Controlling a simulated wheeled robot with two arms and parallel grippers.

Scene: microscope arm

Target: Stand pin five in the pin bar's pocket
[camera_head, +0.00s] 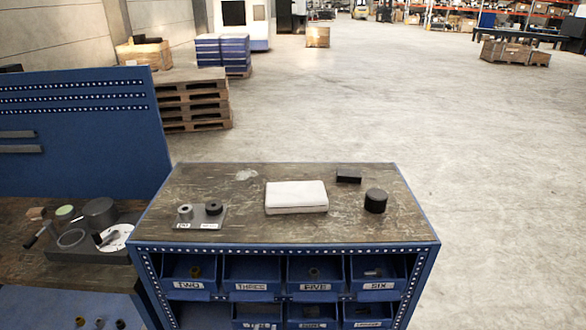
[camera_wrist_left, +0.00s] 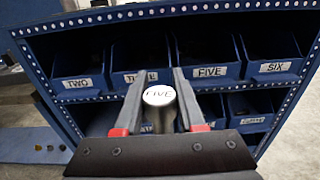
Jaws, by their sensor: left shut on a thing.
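In the left wrist view my left gripper (camera_wrist_left: 159,77) is shut on a pale round-topped pin marked FIVE (camera_wrist_left: 159,95). The pin stands between the two dark fingers, its label facing the camera; its lower end is hidden. The blue bin front shows behind it. I cannot make out this gripper in the head view. A flat grey plate (camera_head: 203,223) on the left of the bench top carries a grey cylinder (camera_head: 184,212) and a dark ring-like piece (camera_head: 214,208), with white labels in front. It looks like the pin bar; I cannot make out its pocket. My right gripper is not in view.
A white pad (camera_head: 296,197), a black block (camera_head: 348,177) and a black cylinder (camera_head: 375,201) sit on the bench top. Blue labelled bins (camera_head: 315,286) fill its front. A dark fixture (camera_head: 100,240) stands on the left bench. The bench top's right front is bare.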

